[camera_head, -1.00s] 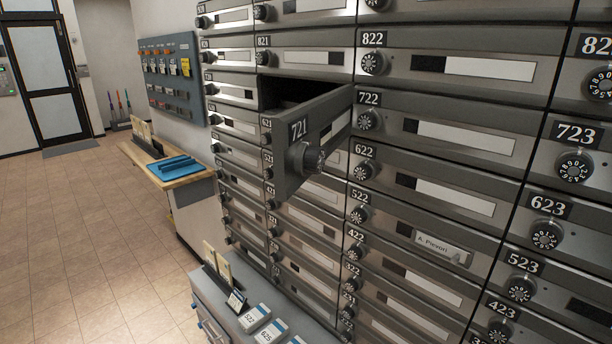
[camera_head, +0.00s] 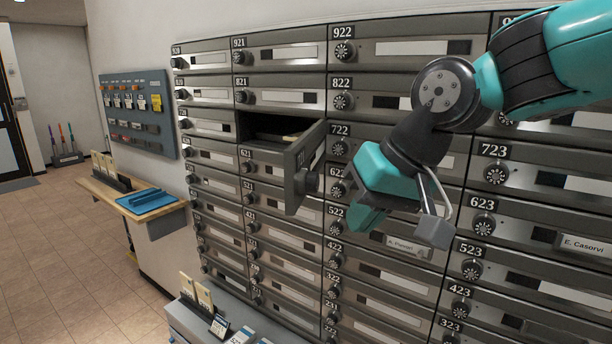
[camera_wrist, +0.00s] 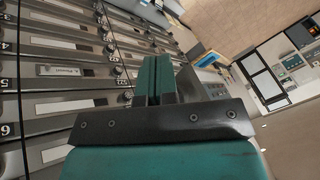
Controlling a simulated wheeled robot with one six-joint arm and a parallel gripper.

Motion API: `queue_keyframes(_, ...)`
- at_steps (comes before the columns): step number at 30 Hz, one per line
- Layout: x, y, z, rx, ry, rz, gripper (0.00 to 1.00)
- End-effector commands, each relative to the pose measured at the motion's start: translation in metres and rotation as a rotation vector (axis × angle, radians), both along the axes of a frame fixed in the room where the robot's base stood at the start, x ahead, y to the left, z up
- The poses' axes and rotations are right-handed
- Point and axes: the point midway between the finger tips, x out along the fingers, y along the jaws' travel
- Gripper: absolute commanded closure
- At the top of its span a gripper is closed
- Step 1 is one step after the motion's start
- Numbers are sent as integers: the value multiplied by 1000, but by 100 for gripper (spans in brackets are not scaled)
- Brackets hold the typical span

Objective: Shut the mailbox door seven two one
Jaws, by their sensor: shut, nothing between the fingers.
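Mailbox door 721 (camera_head: 305,168) stands open in the head view, swung outward from its compartment (camera_head: 270,130). Its right edge is at the column beside box 722, and its free edge with the dial (camera_head: 307,182) points toward the room. The compartment shows dark inside, with something pale lying in it. My gripper (camera_head: 364,218) is to the right of the door, in front of the boxes of the 22 column, apart from the door in the picture. Its teal fingers (camera_wrist: 155,80) are together and empty in the wrist view. I cannot make out door 721 surely in the wrist view.
The other mailbox doors around it look shut. A grey cabinet (camera_head: 185,318) with cards stands below at the front. A wooden shelf (camera_head: 160,207) with a blue tray (camera_head: 150,197) and a key board (camera_head: 138,112) are on the left wall. The tiled floor (camera_head: 60,265) at left is clear.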

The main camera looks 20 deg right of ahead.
Motion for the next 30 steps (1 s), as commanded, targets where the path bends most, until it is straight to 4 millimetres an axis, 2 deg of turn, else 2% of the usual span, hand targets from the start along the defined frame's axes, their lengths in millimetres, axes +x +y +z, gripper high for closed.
queue_keyframes(1,20,-22,30,25,-36,-135,100)
queue_keyframes(3,39,-44,53,57,-75,-276,100)
queue_keyframes(7,55,-63,69,89,-106,-397,100)
queue_keyframes(11,64,-59,56,93,-103,-402,100)
queue_keyframes(23,110,-41,-11,89,-100,-398,100)
queue_keyframes(24,114,-33,-5,91,-105,-391,100)
queue_keyframes(30,127,-13,-6,91,-107,-395,100)
